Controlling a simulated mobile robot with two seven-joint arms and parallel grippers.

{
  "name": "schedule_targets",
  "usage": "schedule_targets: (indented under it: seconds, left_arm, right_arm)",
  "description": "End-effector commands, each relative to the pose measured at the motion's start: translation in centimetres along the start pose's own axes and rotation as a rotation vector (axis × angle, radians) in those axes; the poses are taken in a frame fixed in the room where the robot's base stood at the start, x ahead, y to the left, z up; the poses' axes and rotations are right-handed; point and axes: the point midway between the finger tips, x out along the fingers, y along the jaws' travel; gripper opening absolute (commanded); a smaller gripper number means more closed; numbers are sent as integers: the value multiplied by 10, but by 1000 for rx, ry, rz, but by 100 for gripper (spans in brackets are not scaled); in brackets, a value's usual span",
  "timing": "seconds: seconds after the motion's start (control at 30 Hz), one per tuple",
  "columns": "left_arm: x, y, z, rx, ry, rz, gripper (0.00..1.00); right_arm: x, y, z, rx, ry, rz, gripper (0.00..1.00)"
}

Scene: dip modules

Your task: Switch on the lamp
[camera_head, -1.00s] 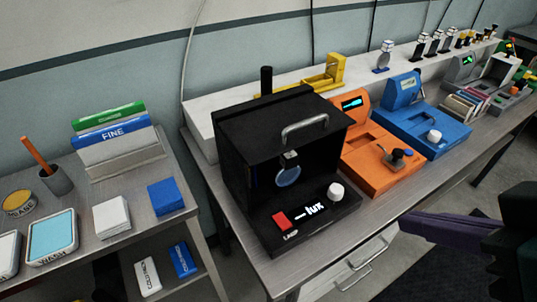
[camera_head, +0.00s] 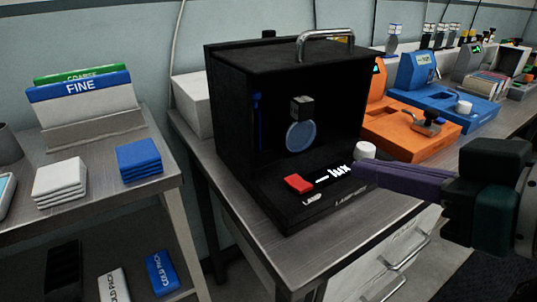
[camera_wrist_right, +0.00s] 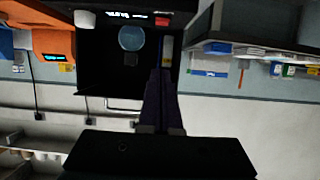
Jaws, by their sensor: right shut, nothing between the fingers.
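The lamp box (camera_head: 228,120) is a black open-fronted cabinet with a metal handle on top. A round bluish lens (camera_head: 301,136) hangs inside it; its inside looks dark. On its front ledge are a red switch (camera_head: 298,184) marked LAMP, a lit lux display (camera_head: 335,174) and a white knob (camera_head: 364,150). My right gripper (camera_head: 358,173) is shut and empty, its purple fingers pointing left, tips by the display and knob in the head view. Contact cannot be told. In the wrist view the fingers (camera_wrist_right: 163,75) point towards the red switch (camera_wrist_right: 162,20). My left gripper is out of view.
An orange device (camera_head: 395,130) and a blue device (camera_head: 440,100) stand right of the box on the metal bench (camera_head: 240,212). A side cart (camera_head: 100,199) at left holds white and blue pads. Drawer handles (camera_head: 405,265) stick out below the bench edge.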

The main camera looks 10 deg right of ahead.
Motion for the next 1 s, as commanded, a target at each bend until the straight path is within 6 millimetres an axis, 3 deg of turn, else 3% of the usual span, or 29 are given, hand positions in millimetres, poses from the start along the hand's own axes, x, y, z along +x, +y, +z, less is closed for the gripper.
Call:
schedule_targets:
  seconds: [0.27,0.43,0.9,1.0]
  left_arm:
    - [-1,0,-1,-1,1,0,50]
    - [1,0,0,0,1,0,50]
    - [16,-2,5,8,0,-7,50]
    - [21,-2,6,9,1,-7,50]
  right_arm:
    - [0,0,-1,0,0,0,0]
    - [11,0,-1,3,2,1,0]
    - [104,0,0,1,1,-1,0]
    - [106,0,21,1,-5,-1,0]
